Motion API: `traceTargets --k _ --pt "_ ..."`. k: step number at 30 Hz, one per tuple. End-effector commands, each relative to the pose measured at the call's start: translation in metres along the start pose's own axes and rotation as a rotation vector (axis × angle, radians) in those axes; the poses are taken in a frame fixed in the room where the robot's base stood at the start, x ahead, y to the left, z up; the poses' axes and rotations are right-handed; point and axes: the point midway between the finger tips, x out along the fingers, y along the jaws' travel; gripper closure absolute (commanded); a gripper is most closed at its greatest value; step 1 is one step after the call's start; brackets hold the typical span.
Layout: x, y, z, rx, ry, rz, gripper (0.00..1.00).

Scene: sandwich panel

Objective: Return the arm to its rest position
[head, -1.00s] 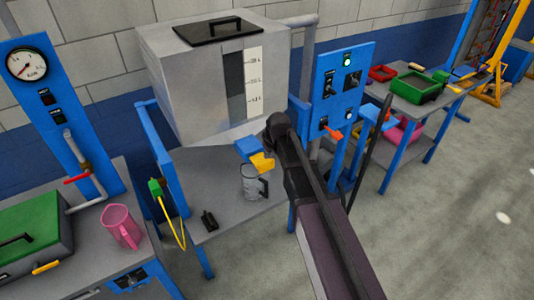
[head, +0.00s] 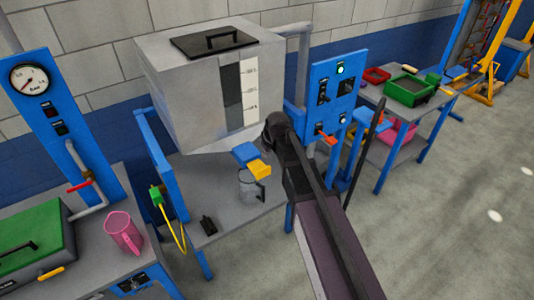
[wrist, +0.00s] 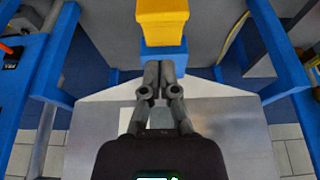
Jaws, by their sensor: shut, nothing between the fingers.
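My arm (head: 325,235) reaches up from the lower right of the head view, its far end in front of the grey tank's lower right side. My gripper (wrist: 158,78) shows in the wrist view with its two fingers together and nothing between them. Its tips point toward a blue block (wrist: 165,52) with a yellow block (wrist: 162,22) beyond it. I cannot tell the gap between tips and blue block. The blue and yellow fitting (head: 258,168) also shows in the head view, just left of my arm's end. The fingers are hidden in the head view.
The grey tank (head: 195,100) stands above a bench with a clear jug (head: 247,187) under the yellow part. A blue switch panel (head: 337,95) is right of my arm. A pink jug (head: 122,232) stands on the left bench. Open floor (head: 465,215) lies right.

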Motion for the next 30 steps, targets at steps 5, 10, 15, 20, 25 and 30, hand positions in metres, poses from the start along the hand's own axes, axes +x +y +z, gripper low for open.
traceTargets --k 5,10,15,20,25,30 --pt "0.0 0.0 0.0 0.0 0.0 0.0 1.0" --pt "0.0 0.0 0.0 0.0 0.0 0.0 1.0" --pt "0.003 0.004 0.016 0.027 -0.015 0.003 1.0" --pt "0.009 0.015 0.062 0.108 -0.063 0.014 1.0" --pt "0.015 0.028 0.139 0.256 -0.149 0.037 1.0" --pt "0.018 0.035 0.217 0.421 -0.239 0.067 1.0"
